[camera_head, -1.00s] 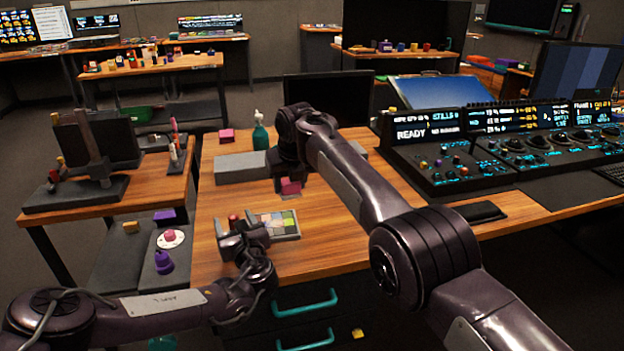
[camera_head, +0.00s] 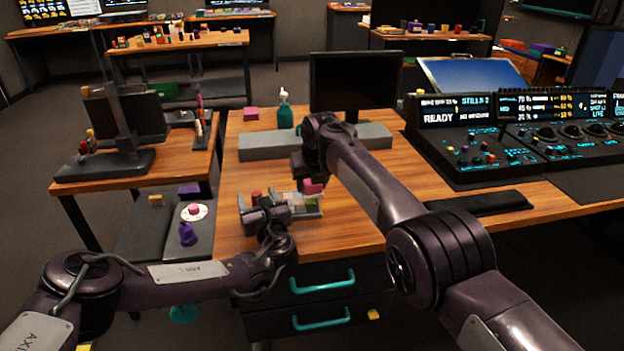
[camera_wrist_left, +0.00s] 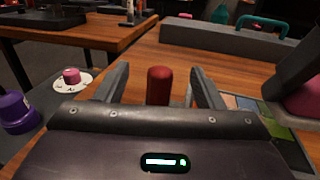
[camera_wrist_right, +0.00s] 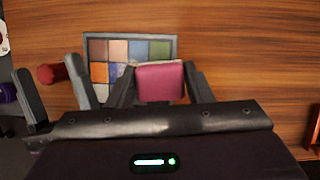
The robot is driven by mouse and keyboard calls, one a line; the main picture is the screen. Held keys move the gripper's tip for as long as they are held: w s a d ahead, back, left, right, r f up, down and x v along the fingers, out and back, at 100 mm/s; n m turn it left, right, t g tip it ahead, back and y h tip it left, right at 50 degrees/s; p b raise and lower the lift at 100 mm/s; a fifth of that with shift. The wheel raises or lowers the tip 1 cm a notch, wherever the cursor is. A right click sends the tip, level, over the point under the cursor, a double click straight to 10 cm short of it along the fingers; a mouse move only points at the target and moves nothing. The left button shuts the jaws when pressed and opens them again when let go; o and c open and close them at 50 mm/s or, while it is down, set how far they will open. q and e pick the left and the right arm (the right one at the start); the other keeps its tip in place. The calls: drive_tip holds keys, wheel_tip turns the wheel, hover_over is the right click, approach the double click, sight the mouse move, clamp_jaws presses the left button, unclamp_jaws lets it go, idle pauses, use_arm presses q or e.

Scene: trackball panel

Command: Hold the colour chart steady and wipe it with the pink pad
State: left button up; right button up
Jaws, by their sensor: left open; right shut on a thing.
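The colour chart (camera_head: 312,208), a flat board of coloured squares, lies on the wooden desk. It shows better in the right wrist view (camera_wrist_right: 128,48), its near part hidden. My right gripper (camera_head: 311,182) is shut on the pink pad (camera_head: 313,188). In the right wrist view the pad (camera_wrist_right: 160,82) overlaps the chart's near right part; I cannot tell whether they touch. My left gripper (camera_head: 262,207) is open at the chart's left side. Its fingers stand either side of an upright red cylinder (camera_wrist_left: 159,84), with gaps. I cannot tell whether the cylinder joins the chart.
A long grey block (camera_head: 270,146) lies behind the chart, with a teal bottle (camera_head: 285,116), a pink block (camera_head: 251,114) and a monitor (camera_head: 355,82) behind or beside it. A control console (camera_head: 470,150) stands at right. Bare desk lies right of the chart.

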drive_tip(key=shift+f, duration=0.15)
idle(0.3)
drive_tip(key=shift+w+d, duration=0.15)
drive_tip(key=shift+d, duration=0.4)
drive_tip(key=shift+w+d+f, duration=0.1)
drive_tip(key=shift+d, duration=0.95)
drive_tip(key=shift+w+d+f, duration=0.1)
drive_tip(key=shift+w+d, duration=0.05)
drive_tip(key=shift+d, duration=0.95)
drive_tip(key=shift+w+d+f, duration=0.1)
drive_tip(key=shift+d, duration=0.95)
wheel_tip(320, 180, up, 6)
wheel_tip(320, 180, up, 3)
drive_tip(key=shift+a, duration=0.1)
